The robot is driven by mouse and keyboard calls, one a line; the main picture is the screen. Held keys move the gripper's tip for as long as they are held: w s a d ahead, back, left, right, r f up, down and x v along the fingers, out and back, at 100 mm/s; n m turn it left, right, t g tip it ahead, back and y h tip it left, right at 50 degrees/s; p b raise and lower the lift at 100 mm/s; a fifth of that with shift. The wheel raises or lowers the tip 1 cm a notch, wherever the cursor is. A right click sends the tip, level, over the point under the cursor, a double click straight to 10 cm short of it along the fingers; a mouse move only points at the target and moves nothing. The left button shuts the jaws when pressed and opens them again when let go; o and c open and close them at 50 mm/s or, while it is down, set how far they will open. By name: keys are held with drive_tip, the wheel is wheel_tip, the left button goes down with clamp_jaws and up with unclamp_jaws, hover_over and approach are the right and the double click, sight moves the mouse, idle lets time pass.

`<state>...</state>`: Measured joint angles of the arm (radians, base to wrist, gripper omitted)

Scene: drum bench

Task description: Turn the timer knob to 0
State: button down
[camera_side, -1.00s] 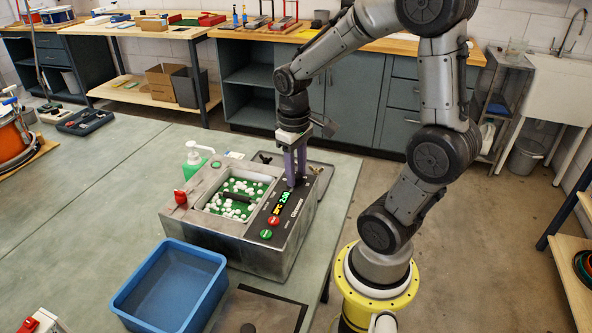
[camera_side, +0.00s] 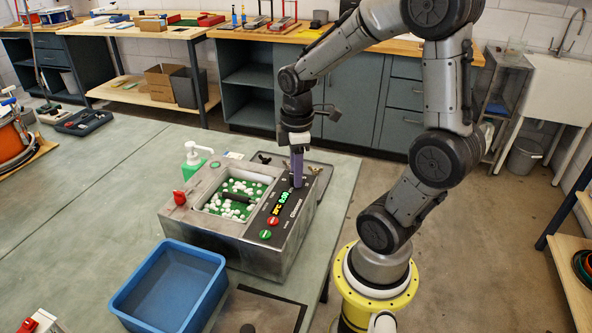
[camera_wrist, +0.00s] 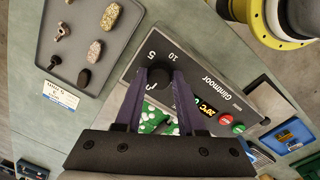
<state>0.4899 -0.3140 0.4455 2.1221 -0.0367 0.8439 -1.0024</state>
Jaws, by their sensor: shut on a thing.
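The machine (camera_side: 283,265) is a metal box with a black control panel (camera_wrist: 222,78) on top. The dark timer knob (camera_wrist: 160,76) shows between the fingertips in the wrist view, near the printed 5 and 10. My gripper (camera_side: 297,184) points straight down at the panel's far end and is shut on the knob; the purple fingers (camera_wrist: 160,73) sit on either side of it. The fingers hide the knob in the side view. The lit display (camera_side: 284,200) has green digits that look like 0:00. The knob's pointer cannot be made out.
A red button (camera_side: 272,221) and a green button (camera_side: 265,234) are on the panel. An open basin with white balls (camera_side: 238,190) lies beside it. A blue bin (camera_side: 172,290) stands in front. A grey tray (camera_wrist: 82,45) with several small pieces lies behind.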

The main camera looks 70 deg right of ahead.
drive_tip(key=shift+r+n, duration=0.1)
drive_tip(key=shift+n, duration=0.4)
drive_tip(key=c, duration=0.5)
unclamp_jaws()
drive_tip(key=r, duration=1.3)
drive_tip(key=shift+s+a+r, duration=0.2)
drive_tip(key=shift+a+r, duration=0.05)
drive_tip(key=shift+r, duration=0.15)
drive_tip(key=shift+a, duration=0.1)
